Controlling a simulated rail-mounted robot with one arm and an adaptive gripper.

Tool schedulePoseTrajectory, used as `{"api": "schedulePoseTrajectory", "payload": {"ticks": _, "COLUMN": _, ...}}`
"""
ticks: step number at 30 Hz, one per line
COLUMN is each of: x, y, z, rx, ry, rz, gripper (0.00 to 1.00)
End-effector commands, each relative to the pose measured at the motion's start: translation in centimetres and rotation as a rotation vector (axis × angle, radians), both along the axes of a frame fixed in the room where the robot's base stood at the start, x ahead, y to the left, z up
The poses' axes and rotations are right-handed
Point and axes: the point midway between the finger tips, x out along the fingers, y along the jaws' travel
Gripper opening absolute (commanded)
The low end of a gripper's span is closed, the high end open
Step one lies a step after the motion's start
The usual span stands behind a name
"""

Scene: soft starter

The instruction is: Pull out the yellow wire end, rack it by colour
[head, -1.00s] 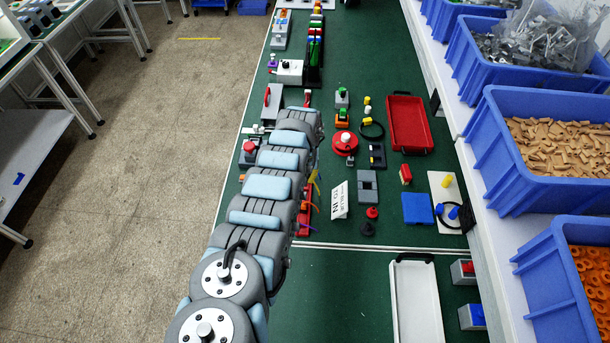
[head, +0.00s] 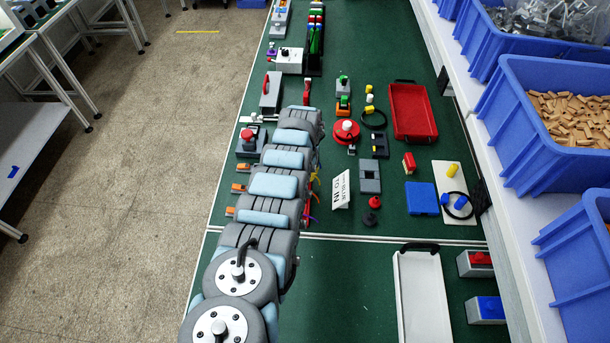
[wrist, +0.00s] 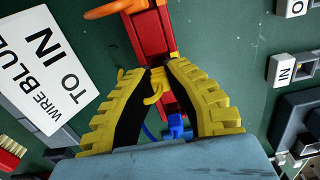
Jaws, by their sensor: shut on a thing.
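My gripper (wrist: 160,75) shows in the wrist view with its two yellow ribbed fingers closed together at the tips. It is shut on the yellow wire end, and a short curl of yellow wire (wrist: 153,95) hangs beside the tips. The fingertips lie over a red block (wrist: 150,36). A blue wire end (wrist: 175,127) shows between the fingers, and an orange wire (wrist: 117,8) curves over the block's far end. I cannot tell whether the yellow end is clear of the block. In the head view my arm hides the gripper.
A white sign (wrist: 45,68) reading "WIRE BLUE TO IN" stands close to the gripper; the head view shows it too (head: 340,188). A rack with coloured parts (head: 315,40) stands farther back. A red tray (head: 413,112) and white tray (head: 421,300) lie to the right.

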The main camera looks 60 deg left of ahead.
Motion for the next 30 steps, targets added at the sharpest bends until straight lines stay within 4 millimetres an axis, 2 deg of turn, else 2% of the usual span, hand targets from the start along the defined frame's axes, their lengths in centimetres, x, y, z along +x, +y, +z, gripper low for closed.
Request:
{"api": "schedulePoseTrajectory", "payload": {"ticks": 9, "x": 0.01, "y": 0.00, "z": -0.07, "rx": 0.000, "ry": 0.000, "rz": 0.000, "gripper": 0.00}}
{"api": "schedulePoseTrajectory", "payload": {"ticks": 10, "x": 0.01, "y": 0.00, "z": -0.07, "rx": 0.000, "ry": 0.000, "rz": 0.000, "gripper": 0.16}}
{"api": "schedulePoseTrajectory", "payload": {"ticks": 12, "x": 0.01, "y": 0.00, "z": -0.07, "rx": 0.000, "ry": 0.000, "rz": 0.000, "gripper": 0.36}}
{"api": "schedulePoseTrajectory", "payload": {"ticks": 13, "x": 0.01, "y": 0.00, "z": -0.07, "rx": 0.000, "ry": 0.000, "rz": 0.000, "gripper": 0.38}}
{"api": "schedulePoseTrajectory", "payload": {"ticks": 30, "x": 0.06, "y": 0.07, "z": 0.54, "rx": 0.001, "ry": -0.001, "rz": -0.002, "gripper": 0.38}}
